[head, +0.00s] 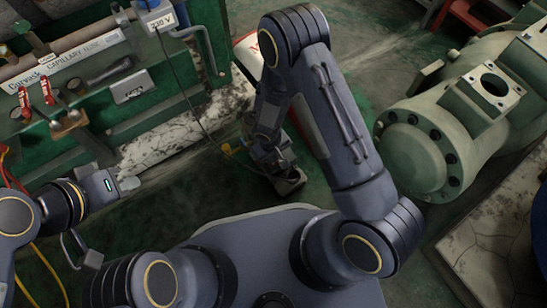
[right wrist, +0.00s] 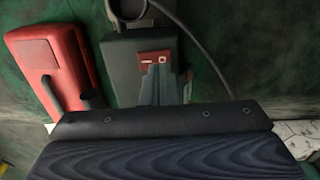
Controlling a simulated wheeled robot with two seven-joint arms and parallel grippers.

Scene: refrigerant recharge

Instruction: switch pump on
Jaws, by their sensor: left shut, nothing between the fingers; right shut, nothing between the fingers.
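The pump shows in the right wrist view as a dark grey housing (right wrist: 121,62) beside a red body (right wrist: 45,62) with a black stub. A small red switch plate (right wrist: 146,58) with pale markings sits on the grey housing. My right gripper (right wrist: 162,70) is shut and empty, its fingertips at the right part of the switch plate and hiding some of it. I cannot tell whether they touch it. In the head view my right gripper (head: 275,163) is low over the floor, and the arm hides much of the pump. My left gripper (head: 131,184) is shut and empty at the left.
A green bench (head: 130,115) with red-handled valves (head: 35,98) stands at the left. A large green compressor (head: 420,150) fills the right. A dark cable (right wrist: 205,55) curves past the pump. Yellow hoses (head: 48,270) lie at lower left.

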